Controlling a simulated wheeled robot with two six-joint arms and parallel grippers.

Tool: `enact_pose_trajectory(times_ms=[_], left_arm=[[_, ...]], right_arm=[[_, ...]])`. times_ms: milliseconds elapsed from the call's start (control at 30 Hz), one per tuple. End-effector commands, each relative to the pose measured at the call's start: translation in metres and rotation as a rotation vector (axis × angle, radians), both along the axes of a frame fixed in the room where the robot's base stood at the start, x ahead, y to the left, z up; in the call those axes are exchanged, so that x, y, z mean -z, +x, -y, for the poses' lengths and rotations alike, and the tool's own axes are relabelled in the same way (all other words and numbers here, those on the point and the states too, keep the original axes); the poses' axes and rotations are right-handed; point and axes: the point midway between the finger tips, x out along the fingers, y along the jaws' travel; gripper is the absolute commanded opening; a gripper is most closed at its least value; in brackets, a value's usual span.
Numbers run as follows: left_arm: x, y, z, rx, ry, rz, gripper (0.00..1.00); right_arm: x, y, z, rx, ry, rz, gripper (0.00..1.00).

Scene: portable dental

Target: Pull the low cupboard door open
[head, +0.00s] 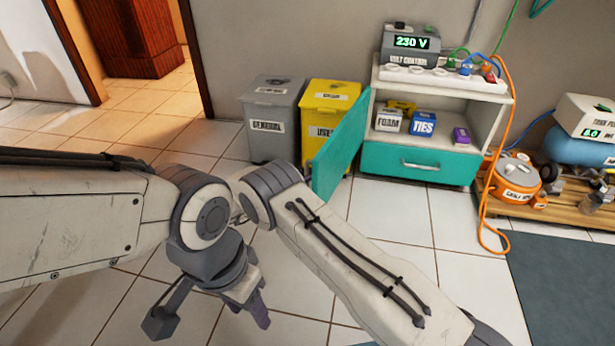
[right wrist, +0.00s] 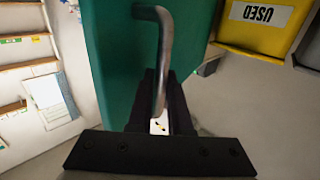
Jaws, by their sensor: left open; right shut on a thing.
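The teal cupboard door (head: 341,145) stands swung out at the left side of the low white cupboard (head: 460,140), whose shelf is exposed. In the right wrist view the door (right wrist: 111,50) fills the middle, with its curved metal handle (right wrist: 162,55) in front. My right gripper (right wrist: 160,108) is shut on this handle. In the head view my right gripper is hidden behind my arm parts. My left gripper (head: 208,314) is open and empty, over the floor at lower left, apart from the door.
A grey bin (head: 265,100) and a yellow bin (head: 322,100) stand left of the door, close to it. A teal drawer (head: 420,163) is shut below the shelf. An orange cable (head: 500,95) hangs at the cupboard's right. Tiled floor in front is clear.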

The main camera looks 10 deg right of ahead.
Motion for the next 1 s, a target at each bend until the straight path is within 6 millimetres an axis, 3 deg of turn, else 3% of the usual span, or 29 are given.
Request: enact_pose_trajectory(times_ms=[67, 533, 1000], left_arm=[[0.0, 0.0, 0.0, 0.0, 0.0, 0.0, 0.5], [-0.004, 0.0, 0.0, 0.0, 0.0, 0.0, 0.5], [-0.032, 0.0, 0.0, 0.0, 0.0, 0.0, 0.5]], right_arm=[[-0.001, 0.002, 0.003, 0.001, 0.001, 0.003, 0.3], [-0.003, -0.001, -0.008, -0.004, 0.0, 0.002, 0.3], [-0.002, -0.037, -0.083, -0.005, 0.0, 0.003, 0.3]])
